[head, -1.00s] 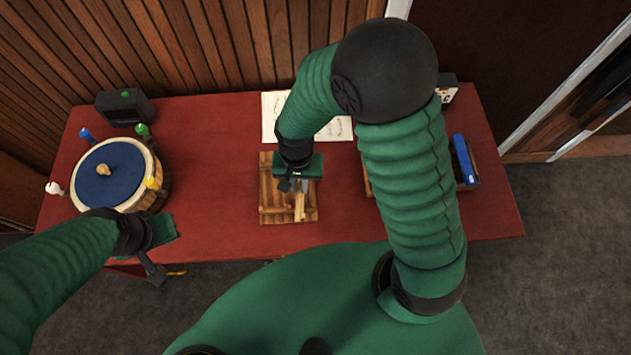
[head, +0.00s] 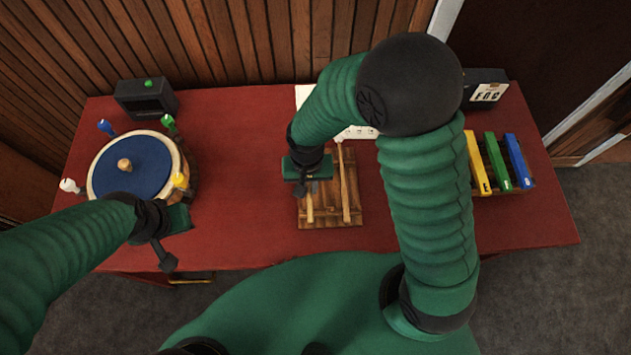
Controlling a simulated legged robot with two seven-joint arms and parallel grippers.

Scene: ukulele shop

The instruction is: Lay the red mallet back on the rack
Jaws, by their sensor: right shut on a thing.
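The slatted wooden rack (head: 331,216) lies on the red table, left of my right forearm. My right gripper (head: 303,188) is over the left part of the rack and shut on a thin wooden stick (head: 310,209), which looks like a mallet handle. Its head is hidden by the gripper, so I see no red on it and cannot tell if it touches the rack. A second pale stick (head: 344,190) lies along the rack to the right, apart from the gripper. My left gripper (head: 170,245) hangs near the table's front left edge; its jaw opening is unclear.
A round blue-topped drum (head: 125,160) with coloured pegs stands at left, close to my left arm. A black box (head: 146,99) is behind it. Yellow, green and blue bars (head: 497,160) lie at right. White paper (head: 303,95) lies behind the rack. The table between drum and rack is clear.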

